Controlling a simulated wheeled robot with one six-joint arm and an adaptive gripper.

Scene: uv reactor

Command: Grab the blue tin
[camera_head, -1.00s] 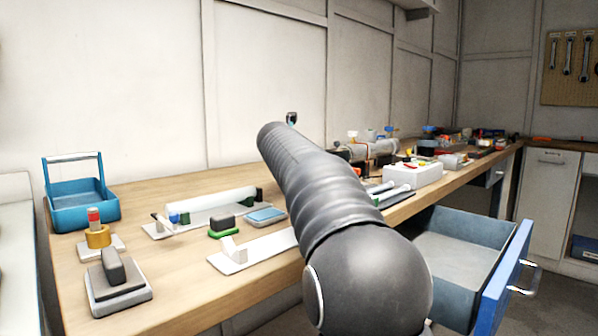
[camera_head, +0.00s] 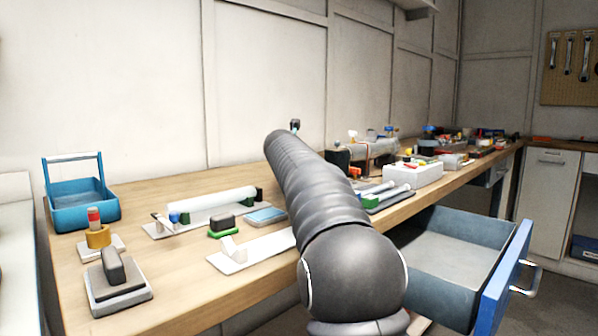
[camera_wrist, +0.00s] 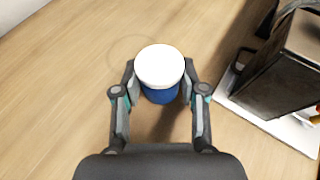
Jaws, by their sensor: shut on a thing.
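The blue tin (camera_wrist: 160,96) has a round white lid and blue sides, and shows in the wrist view between the two fingers. My gripper (camera_wrist: 160,91) is shut on the tin, one finger on each side. A shadow lies on the wooden bench top beside it; I cannot tell whether the tin touches the wood. In the head view my own arm reaches over the bench and hides the gripper and the tin.
A dark box-shaped device (camera_wrist: 283,65) on a white base stands right of the tin. On the bench (camera_head: 170,290) are a blue basket (camera_head: 85,212), a white tube on a stand (camera_head: 210,199) and a white box (camera_head: 412,174). A blue drawer (camera_head: 505,275) stands open at the right.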

